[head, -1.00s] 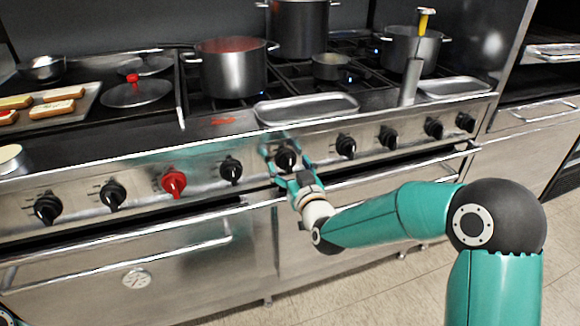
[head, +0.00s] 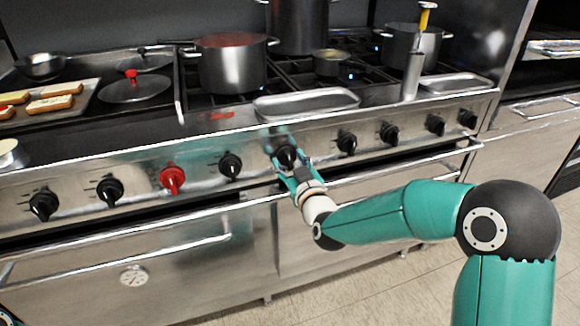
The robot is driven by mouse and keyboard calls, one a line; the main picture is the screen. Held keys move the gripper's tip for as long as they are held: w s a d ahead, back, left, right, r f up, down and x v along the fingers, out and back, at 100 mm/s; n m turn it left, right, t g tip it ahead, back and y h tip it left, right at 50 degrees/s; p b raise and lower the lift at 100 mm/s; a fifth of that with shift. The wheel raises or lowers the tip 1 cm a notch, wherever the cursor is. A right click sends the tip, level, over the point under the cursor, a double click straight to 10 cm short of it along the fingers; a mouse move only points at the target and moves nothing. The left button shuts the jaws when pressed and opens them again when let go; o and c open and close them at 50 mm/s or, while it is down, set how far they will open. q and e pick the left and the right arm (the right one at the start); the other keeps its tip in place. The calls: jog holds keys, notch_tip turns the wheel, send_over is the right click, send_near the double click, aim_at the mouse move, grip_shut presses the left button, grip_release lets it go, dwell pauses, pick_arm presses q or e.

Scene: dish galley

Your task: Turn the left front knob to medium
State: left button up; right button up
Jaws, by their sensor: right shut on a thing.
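My right gripper (head: 287,163) is shut on a black control knob (head: 287,154) on the stove's front panel, its teal fingers on either side of it. The fingers partly hide the knob, and I cannot read its pointer setting. A black knob (head: 230,165) and a red knob (head: 172,180) are to its left, and a black knob (head: 347,142) is to its right. My left gripper is not in view.
Pots stand on the burners above, including a large steel pot (head: 232,66). A shallow metal tray (head: 307,104) lies at the front edge above the held knob. Oven handle bars (head: 375,174) run below the panel. The floor (head: 380,290) in front is clear.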

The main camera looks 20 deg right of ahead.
jog(key=n+b, duration=0.1)
jog(key=n, duration=0.1)
jog(key=shift+f+n, duration=0.1)
jog(key=shift+n, duration=0.3)
jog(key=n+b, duration=0.1)
jog(key=n, duration=0.1)
jog(key=shift+n, duration=0.3)
jog(key=n+b, duration=0.1)
jog(key=n, duration=0.1)
jog(key=shift+n, duration=0.4)
jog(key=shift+a+n, duration=0.1)
jog(key=shift+n, duration=1.5)
jog(key=o, duration=1.2)
jog(key=shift+s, duration=0.1)
